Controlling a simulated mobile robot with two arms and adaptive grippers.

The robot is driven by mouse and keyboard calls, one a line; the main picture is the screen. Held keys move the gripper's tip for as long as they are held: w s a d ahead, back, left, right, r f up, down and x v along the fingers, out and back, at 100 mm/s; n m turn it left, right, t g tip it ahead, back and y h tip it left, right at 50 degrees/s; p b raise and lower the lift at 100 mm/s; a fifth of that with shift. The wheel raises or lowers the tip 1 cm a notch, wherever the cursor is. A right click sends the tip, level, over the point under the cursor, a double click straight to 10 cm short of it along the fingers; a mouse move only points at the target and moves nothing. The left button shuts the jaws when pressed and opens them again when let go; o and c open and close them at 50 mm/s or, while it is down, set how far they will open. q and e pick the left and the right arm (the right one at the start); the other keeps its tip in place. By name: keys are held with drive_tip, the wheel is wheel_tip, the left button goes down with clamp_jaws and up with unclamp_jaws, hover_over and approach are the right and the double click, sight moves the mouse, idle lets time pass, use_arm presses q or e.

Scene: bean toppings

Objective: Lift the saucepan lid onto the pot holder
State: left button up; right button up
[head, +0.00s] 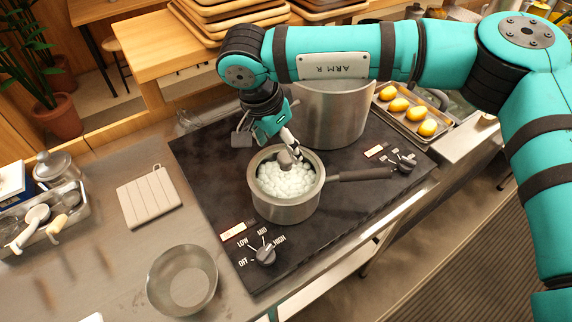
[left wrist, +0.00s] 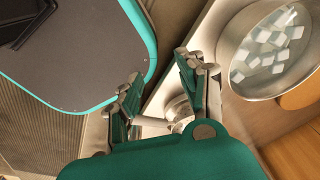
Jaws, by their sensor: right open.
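The saucepan (head: 285,208) stands on the dark stove, its handle pointing right. Its see-through lid (head: 271,165) rests on top, with white pieces showing beneath and a round grey knob (head: 287,160) in the middle. My right gripper (head: 294,152) is open, fingertips down at the knob; whether they touch it I cannot tell. The pot holder (head: 150,197) is a pale ribbed square with a hanging loop, lying bare on the counter left of the stove. My left gripper (left wrist: 166,88) shows only in the left wrist view, its fingers apart and nothing between them.
A tall steel pot (head: 330,115) stands right behind the saucepan. An empty bowl (head: 182,279) is at the front left, and a utensil tray (head: 50,226) at the far left. A tray of yellow fruit (head: 410,115) is at right. Counter around the pot holder is clear.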

sight(285, 157)
drive_tip(key=shift+f, duration=0.15)
drive_tip(key=p+x, duration=0.3)
drive_tip(key=x, duration=0.1)
drive_tip(key=shift+s+d+f, duration=0.1)
drive_tip(key=shift+d+f, duration=0.1)
drive_tip(key=shift+f, duration=0.3)
drive_tip(key=c, duration=0.8)
clamp_jaws()
use_arm(q)
drive_tip(key=r, duration=0.3)
drive_tip(key=shift+s, duration=0.4)
use_arm(e)
drive_tip(key=shift+s+d, duration=0.1)
use_arm(q)
drive_tip(key=shift+s, duration=0.1)
